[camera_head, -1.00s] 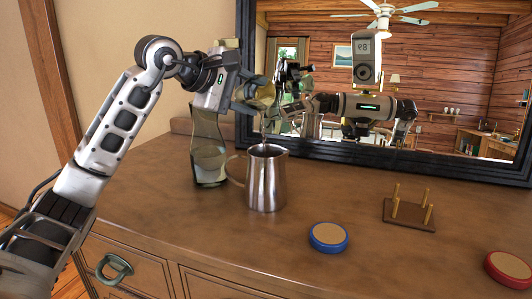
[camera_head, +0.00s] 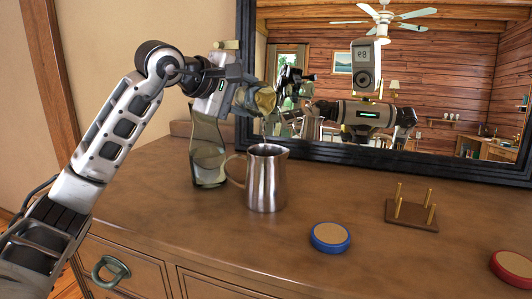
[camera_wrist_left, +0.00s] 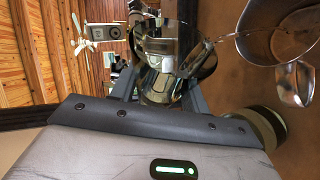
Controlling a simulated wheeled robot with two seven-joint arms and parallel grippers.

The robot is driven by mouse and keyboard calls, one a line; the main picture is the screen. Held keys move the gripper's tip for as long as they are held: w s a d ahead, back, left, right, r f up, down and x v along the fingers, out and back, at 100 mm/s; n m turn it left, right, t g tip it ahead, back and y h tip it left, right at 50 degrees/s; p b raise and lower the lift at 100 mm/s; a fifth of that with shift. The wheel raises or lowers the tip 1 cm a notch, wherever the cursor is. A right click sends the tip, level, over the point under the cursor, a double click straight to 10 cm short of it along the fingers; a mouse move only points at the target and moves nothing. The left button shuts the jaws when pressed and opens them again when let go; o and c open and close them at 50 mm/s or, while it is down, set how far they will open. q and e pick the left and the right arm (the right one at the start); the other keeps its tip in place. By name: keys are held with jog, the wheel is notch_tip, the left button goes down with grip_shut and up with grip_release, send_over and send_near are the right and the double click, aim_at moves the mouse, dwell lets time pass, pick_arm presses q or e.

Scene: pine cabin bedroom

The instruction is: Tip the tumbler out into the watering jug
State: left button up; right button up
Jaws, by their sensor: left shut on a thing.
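My left gripper (camera_head: 246,97) is shut on the tumbler (camera_head: 264,99), a clear glass held tilted above the watering jug. The jug (camera_head: 266,185) is a brushed metal pitcher standing upright on the dresser, its handle to the left. A thin stream seems to run from the tumbler's rim down toward the jug's mouth. In the left wrist view the tumbler (camera_wrist_left: 164,45) sits between the fingers and the jug (camera_wrist_left: 250,42) is at the upper right. The liquid level inside the jug is hidden. My right gripper is not directly in view.
A blue-rimmed coaster (camera_head: 330,238), a peg board (camera_head: 411,215) and a red-rimmed coaster (camera_head: 513,266) lie to the right. A black-framed mirror (camera_head: 400,165) stands behind.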

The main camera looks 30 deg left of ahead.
pick_arm(q)
jog(key=shift+f+m+b, duration=0.3)
jog(key=shift+f+b, duration=0.15)
jog(key=shift+b, duration=0.1)
jog(key=shift+r, duration=0.1)
